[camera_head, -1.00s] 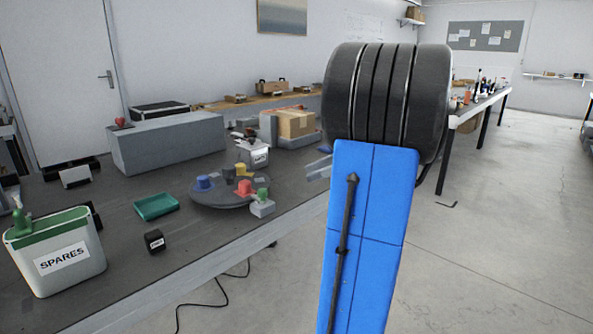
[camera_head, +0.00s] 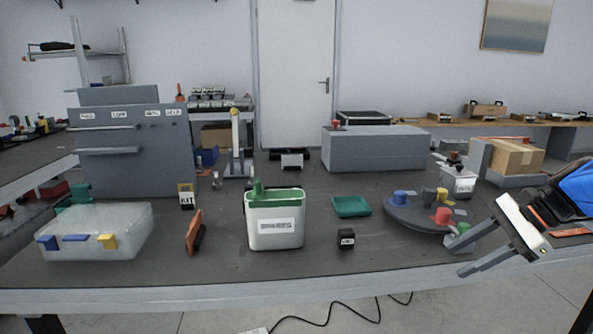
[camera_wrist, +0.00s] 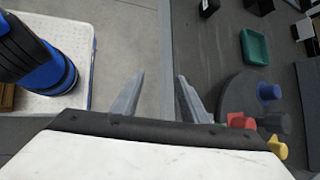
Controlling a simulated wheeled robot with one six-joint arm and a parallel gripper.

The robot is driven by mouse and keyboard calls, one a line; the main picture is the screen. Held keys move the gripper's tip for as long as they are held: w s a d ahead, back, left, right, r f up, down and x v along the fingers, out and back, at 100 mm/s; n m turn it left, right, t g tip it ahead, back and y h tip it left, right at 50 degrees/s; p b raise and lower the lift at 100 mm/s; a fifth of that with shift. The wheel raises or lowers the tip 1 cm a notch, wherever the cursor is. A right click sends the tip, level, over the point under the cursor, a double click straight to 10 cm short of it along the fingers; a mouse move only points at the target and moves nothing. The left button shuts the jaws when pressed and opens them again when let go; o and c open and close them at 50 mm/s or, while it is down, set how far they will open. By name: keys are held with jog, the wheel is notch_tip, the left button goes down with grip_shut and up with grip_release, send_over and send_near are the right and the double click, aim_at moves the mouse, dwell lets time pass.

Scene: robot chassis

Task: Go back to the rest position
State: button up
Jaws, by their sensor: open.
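My gripper (camera_head: 456,259) is at the right of the head view, over the table's front edge beside the round dark turntable (camera_head: 408,222). Its two grey fingers are apart with nothing between them. In the wrist view my gripper (camera_wrist: 160,80) also shows two spread, empty fingers, pointing over the table edge and floor. The turntable carries a blue piece (camera_head: 400,198), a red piece (camera_head: 442,216) and other coloured pieces. A green piece (camera_head: 463,229) is partly hidden near the fingers.
On the table (camera_head: 325,268) stand a SPARES bin (camera_head: 275,232), a green tray (camera_head: 351,207), a small black box (camera_head: 346,238), a clear bin (camera_head: 95,232) and a grey drawer cabinet (camera_head: 130,160). A cardboard box (camera_head: 508,157) is behind my arm.

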jog(key=s+a+f+n+t+h, duration=0.1)
jog(key=s+a+f+n+h, duration=0.6)
jog(key=n, duration=1.1)
jog(key=s+a+f, duration=0.1)
jog(key=s+a, duration=0.3)
jog(key=a, duration=0.1)
jog(key=shift+s+f, duration=0.25)
jog(key=shift+f, duration=0.15)
